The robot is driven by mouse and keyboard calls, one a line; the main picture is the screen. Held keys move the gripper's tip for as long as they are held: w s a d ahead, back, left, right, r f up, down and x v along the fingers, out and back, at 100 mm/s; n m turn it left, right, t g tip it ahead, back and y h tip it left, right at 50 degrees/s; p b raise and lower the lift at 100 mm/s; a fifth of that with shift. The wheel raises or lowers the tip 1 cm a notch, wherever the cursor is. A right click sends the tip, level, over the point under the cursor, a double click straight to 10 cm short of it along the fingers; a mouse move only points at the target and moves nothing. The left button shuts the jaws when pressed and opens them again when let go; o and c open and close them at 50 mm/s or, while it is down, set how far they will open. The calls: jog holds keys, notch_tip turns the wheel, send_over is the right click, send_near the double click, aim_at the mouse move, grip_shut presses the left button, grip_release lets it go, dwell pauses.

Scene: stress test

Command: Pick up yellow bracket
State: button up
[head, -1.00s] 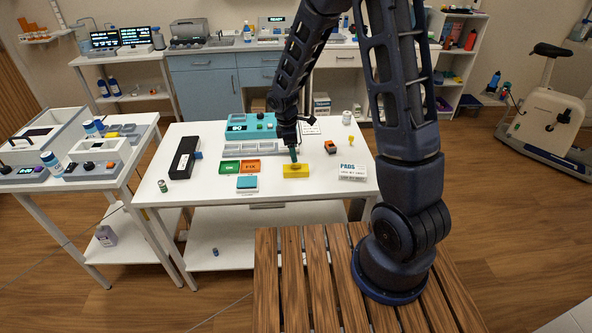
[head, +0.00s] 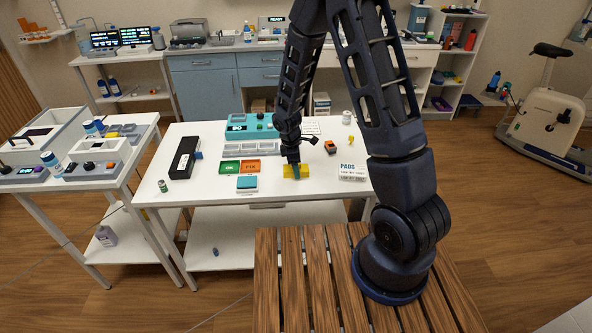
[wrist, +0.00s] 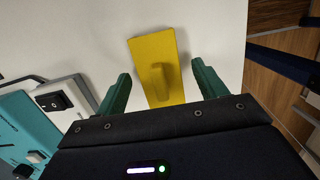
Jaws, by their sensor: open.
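The yellow bracket (wrist: 157,57) lies on the white table, a flat plate with a raised part in its middle. In the wrist view it shows ahead of and between the two green fingers of my gripper (wrist: 163,90), which are apart with nothing between their pads that I can see held. In the head view my gripper (head: 295,172) is right over the yellow bracket (head: 305,171) and hides its middle. I cannot tell whether the fingers touch it.
A green tray (head: 230,166) and an orange tray (head: 250,167) lie left of the bracket, with a blue-topped box (head: 247,183) in front. A white PADS box (head: 352,172) stands to the right. A teal device (head: 250,126) is behind.

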jog(key=c, duration=1.1)
jog(key=shift+o, duration=0.2)
jog(key=shift+r, duration=0.1)
